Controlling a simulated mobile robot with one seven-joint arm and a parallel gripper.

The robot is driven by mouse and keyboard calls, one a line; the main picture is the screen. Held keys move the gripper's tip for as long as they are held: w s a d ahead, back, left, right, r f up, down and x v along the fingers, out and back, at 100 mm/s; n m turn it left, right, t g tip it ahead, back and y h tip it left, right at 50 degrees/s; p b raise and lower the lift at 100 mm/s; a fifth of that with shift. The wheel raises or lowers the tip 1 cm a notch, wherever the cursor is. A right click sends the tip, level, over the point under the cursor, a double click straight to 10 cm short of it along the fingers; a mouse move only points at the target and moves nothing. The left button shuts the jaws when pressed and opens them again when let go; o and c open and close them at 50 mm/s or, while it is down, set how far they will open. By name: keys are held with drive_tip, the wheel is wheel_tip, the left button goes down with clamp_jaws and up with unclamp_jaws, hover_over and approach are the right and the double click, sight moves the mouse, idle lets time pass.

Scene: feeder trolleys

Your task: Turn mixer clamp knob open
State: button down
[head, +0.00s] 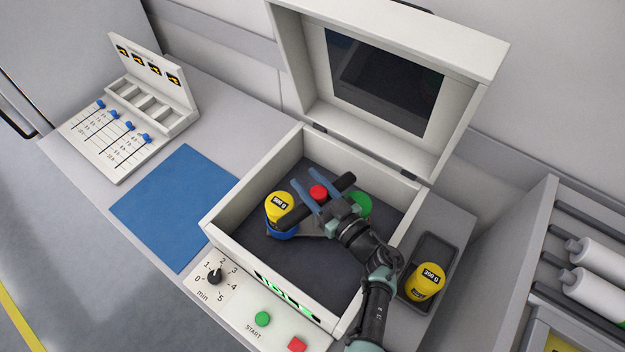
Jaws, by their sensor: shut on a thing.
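The mixer (214,226) stands with its lid up and its dark inside in view. In it, the clamp knob (318,192) shows as a red cap near the middle, with a black bar crossing there. My gripper (315,180) reaches in from the lower right, its two blue fingers on either side of the red cap. It is shut on the knob; the exact contact is hard to see. A yellow 500 g jar (281,205) sits upright in a blue cup (284,232) left of the knob. A green cup (361,204) on the right is partly hidden by my gripper.
The raised lid (290,60) stands behind. A second yellow jar (427,280) is in a dark tray (436,248) at right. The front panel has a dial (215,277), green button (263,318) and red button (297,344). A blue mat (175,205) and slider panel (120,140) lie left.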

drive_tip(key=shift+s+a+n+g+y+b, duration=0.1)
drive_tip(key=shift+a+n+g+y+b, duration=0.05)
drive_tip(key=shift+n+g+y+b, duration=0.5)
drive_tip(key=shift+s+a+n+g+y+b, duration=0.1)
drive_tip(key=shift+n+g+y+b, duration=0.35)
drive_tip(key=shift+n+g+y, duration=0.3)
drive_tip(key=shift+c, duration=1.9)
unclamp_jaws()
wheel_tip(320, 180, up, 10)
drive_tip(key=p, duration=0.3)
